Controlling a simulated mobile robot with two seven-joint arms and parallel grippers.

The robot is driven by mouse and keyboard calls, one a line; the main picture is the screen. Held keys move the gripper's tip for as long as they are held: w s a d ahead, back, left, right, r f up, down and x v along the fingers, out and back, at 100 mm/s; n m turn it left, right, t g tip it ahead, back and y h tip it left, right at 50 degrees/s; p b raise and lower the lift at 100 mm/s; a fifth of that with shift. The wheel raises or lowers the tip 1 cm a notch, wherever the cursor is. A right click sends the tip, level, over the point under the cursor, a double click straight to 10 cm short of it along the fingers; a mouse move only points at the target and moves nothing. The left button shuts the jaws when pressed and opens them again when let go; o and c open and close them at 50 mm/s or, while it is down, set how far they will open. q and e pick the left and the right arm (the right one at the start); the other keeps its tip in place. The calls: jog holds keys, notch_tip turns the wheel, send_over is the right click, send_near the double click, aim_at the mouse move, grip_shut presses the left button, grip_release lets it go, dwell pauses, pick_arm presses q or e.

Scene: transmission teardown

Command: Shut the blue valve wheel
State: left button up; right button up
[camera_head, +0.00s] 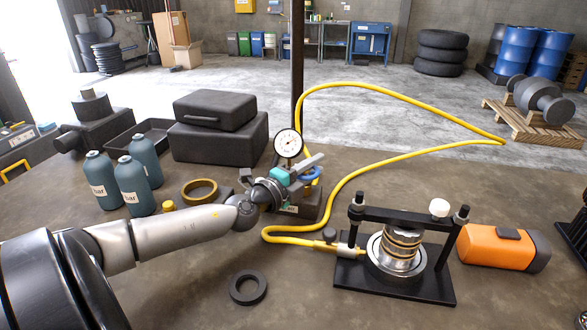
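The blue valve wheel (313,175) is near the middle of the table, on a small dark pump unit (300,207) below a round white pressure gauge (288,143). Only part of the wheel shows. My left gripper (308,168) reaches in from the left, right at the wheel. One grey finger shows above the wheel, and the other is mostly hidden. I cannot tell whether the fingers touch the rim or how far apart they are. A yellow hose (372,158) loops from the pump area to a black press (405,283) at the right. My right gripper is out of view.
Teal bottles (133,187), a brass ring (199,191) and dark cases (218,143) stand at the left and back. A black ring (248,288) lies in front. An orange case (497,247) lies right of the press. The table's back right is mostly clear.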

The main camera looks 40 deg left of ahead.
pick_arm(q)
jog(key=shift+s+f, duration=0.1)
jog(key=shift+s, duration=2.75)
jog(key=s+b, duration=0.2)
jog(key=s, duration=0.5)
jog(key=shift+s+b, duration=0.5)
jog(key=shift+s, duration=0.65)
jog(key=shift+o, duration=0.2)
